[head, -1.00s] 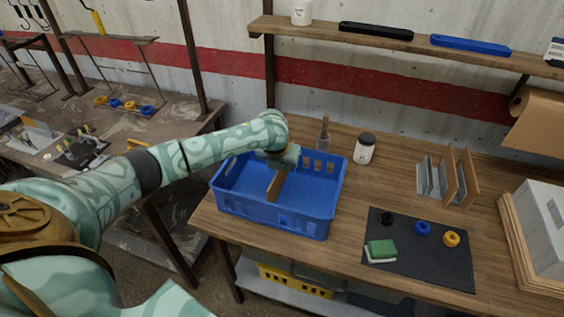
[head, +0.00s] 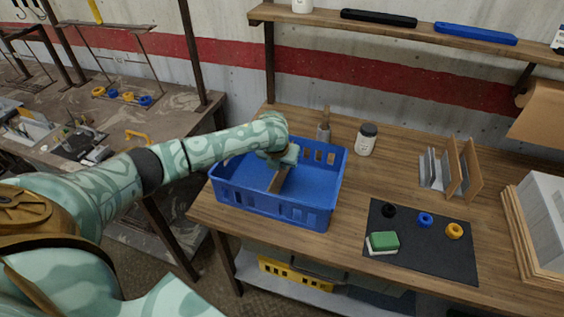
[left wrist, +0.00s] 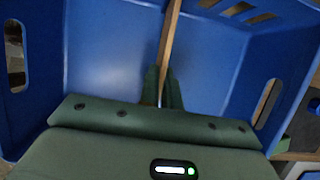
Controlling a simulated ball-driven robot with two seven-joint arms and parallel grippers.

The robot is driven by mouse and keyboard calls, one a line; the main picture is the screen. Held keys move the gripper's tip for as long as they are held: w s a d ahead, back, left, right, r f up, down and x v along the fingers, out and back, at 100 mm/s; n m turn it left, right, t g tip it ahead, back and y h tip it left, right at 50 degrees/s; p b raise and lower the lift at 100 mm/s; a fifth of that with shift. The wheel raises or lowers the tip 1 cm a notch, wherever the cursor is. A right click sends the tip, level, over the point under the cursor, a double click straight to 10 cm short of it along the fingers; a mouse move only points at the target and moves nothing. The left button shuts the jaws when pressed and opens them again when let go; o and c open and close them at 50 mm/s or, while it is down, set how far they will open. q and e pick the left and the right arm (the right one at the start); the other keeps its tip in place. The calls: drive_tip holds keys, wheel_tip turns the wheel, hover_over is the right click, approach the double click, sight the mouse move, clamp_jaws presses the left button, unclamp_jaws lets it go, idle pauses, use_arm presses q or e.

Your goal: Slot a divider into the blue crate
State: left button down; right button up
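The blue crate (head: 306,214) stands on the wooden bench in the middle of the head view. A brown wooden divider (head: 277,181) stands inside it, roughly across the crate's middle. My left gripper (head: 283,163) reaches down into the crate over the divider. In the left wrist view the two green fingers (left wrist: 162,90) press on both sides of the divider (left wrist: 169,40), seen on edge. Whether the divider's ends sit in slots or its bottom touches the floor, I cannot tell. My right gripper does not show.
More dividers stand in a rack (head: 450,172) at the right. A dark mat (head: 420,250) holds a green-and-white sponge (head: 383,243) and several small rings. A jar (head: 366,140) and a brush (head: 324,125) stand behind the crate. A shelf (head: 400,32) runs above the bench.

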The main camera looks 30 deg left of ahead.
use_arm(q)
drive_tip(key=c, duration=1.5)
unclamp_jaws()
drive_tip(key=shift+c, duration=0.2)
